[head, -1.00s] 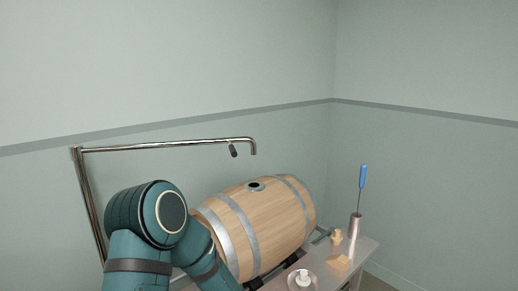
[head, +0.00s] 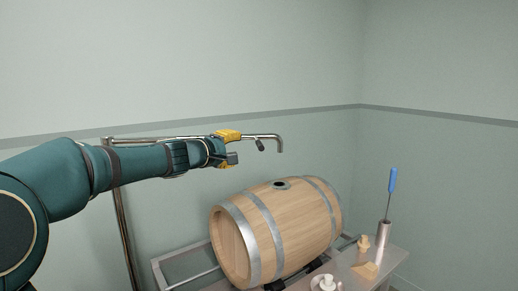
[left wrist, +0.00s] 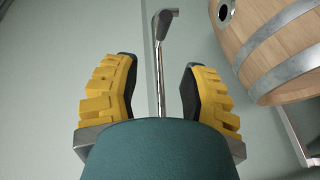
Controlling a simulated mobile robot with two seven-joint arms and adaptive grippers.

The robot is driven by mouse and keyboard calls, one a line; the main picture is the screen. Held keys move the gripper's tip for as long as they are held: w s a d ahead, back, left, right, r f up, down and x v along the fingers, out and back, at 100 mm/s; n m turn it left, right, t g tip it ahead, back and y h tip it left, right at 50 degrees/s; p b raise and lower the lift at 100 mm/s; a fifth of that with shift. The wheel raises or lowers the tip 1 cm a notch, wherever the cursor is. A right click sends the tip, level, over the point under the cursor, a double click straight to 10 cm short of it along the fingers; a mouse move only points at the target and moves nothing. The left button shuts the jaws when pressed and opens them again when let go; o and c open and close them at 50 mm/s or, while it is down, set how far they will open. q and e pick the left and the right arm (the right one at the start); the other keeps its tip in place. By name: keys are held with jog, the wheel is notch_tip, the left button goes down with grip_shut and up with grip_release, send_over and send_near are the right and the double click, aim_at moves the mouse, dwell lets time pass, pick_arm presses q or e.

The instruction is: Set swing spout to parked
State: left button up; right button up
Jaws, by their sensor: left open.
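The swing spout (head: 272,136) is a steel pipe on a tall post at the left, its arm reaching right above the barrel. Its bent outlet points down, and a dark handle (head: 260,145) hangs near that end. My left gripper (head: 235,148) is open at the spout arm, a little left of the handle. In the left wrist view the yellow fingers (left wrist: 158,92) stand apart, with the spout pipe (left wrist: 158,70) and dark handle (left wrist: 163,24) seen between and beyond them. I cannot tell whether a finger touches the pipe. My right gripper is not in view.
A wooden barrel (head: 285,228) with steel hoops and an open bung hole lies below the spout on a metal rack (head: 170,270). At right a steel bench (head: 388,262) holds a metal cylinder (head: 383,234) with a blue-handled tool, and small wooden pieces.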

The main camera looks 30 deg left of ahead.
aim_at(259, 143)
pick_arm(q)
jog(key=w+p, duration=0.1)
jog(key=w, duration=0.3)
jog(key=w+f+p, duration=0.1)
jog(key=w, duration=0.4)
jog(key=w+f+p, duration=0.1)
jog(key=w, duration=0.3)
jog(key=shift+w+d, duration=0.1)
jog(key=shift+w, duration=0.1)
jog(key=shift+c, duration=0.3)
grip_shut()
